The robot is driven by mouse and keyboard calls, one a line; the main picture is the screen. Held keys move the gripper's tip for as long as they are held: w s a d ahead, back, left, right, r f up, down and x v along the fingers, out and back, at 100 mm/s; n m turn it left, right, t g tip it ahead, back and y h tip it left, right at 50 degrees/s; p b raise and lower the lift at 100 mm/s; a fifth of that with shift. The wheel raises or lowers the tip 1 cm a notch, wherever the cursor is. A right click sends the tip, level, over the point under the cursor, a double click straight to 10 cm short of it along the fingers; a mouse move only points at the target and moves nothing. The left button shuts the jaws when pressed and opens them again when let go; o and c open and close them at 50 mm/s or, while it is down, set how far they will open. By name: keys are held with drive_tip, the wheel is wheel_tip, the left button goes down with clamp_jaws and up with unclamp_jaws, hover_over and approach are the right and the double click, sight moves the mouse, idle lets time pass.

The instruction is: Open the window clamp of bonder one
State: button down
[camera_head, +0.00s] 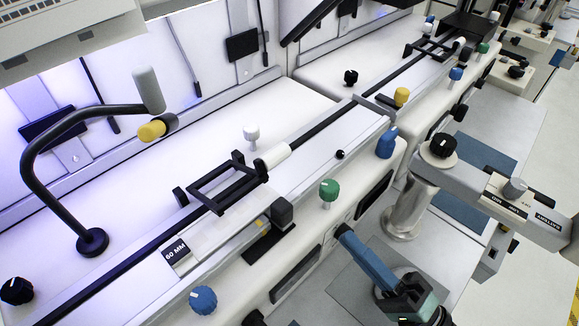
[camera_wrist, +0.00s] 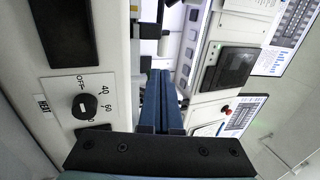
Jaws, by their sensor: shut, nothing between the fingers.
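A black rectangular window-clamp frame (camera_head: 228,188) lies across the dark rail of the near machine, with a pale cylindrical handle (camera_head: 272,155) at its right end. Whether this machine is bonder one, and whether the clamp is raised, I cannot tell. My gripper (camera_head: 345,233) is at the machine's front side, low and right of the clamp, well apart from it. Its blue fingers are shut and empty. The wrist view shows the shut fingers (camera_wrist: 163,98) pointing along a white panel; the clamp cannot be made out there.
A green knob (camera_head: 329,190), a blue knob (camera_head: 203,300) and a black block (camera_head: 283,210) stand along the front. A bent black arm (camera_head: 85,125) rises at left. A dial marked OFF (camera_wrist: 84,105) is beside the fingers. A second machine continues behind.

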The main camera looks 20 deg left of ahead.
sight(280, 162)
drive_tip(key=p+x, duration=0.1)
drive_tip(key=x, duration=0.3)
drive_tip(key=p+x, duration=0.2)
drive_tip(key=x, duration=0.2)
drive_tip(key=p+x, duration=0.1)
drive_tip(key=x, duration=0.3)
drive_tip(key=shift+a+r+p, duration=0.2)
drive_tip(key=shift+r+p, duration=0.1)
drive_tip(key=shift+r, duration=0.25)
drive_tip(key=shift+w+a, duration=0.15)
drive_tip(key=shift+a, duration=0.3)
drive_tip(key=shift+r, duration=0.1)
